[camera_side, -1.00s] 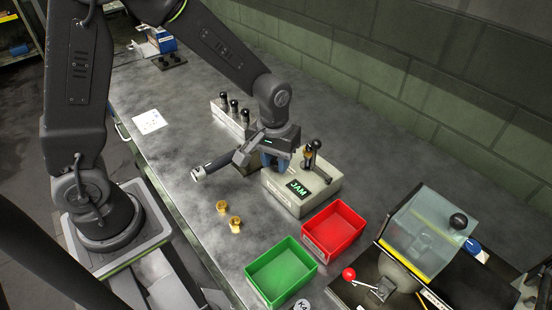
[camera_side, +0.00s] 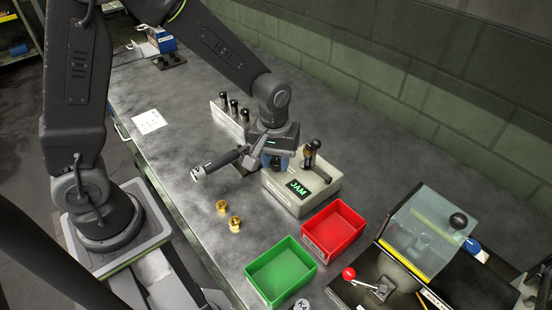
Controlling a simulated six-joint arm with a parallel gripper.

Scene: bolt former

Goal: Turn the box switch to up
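The switch box (camera_side: 304,192) is a pale box on the bench with a lit green "JAM" display (camera_side: 299,187) on its front. Its black-knobbed lever (camera_side: 312,154) stands on top toward the back and leans a little. My gripper (camera_side: 276,164) is just left of the lever, pointing down at the box's back left edge, with blue finger parts showing. The fingers overlap the box in the picture, and I cannot tell whether they touch it. Whether the fingers are open or shut is too small to tell.
A red bin (camera_side: 334,229) and a green bin (camera_side: 280,271) stand in front of the box. Two brass bolts (camera_side: 235,224) lie left of them. A row of black-knobbed levers (camera_side: 233,107) stands behind. A machine with a clear guard (camera_side: 424,230) is at right.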

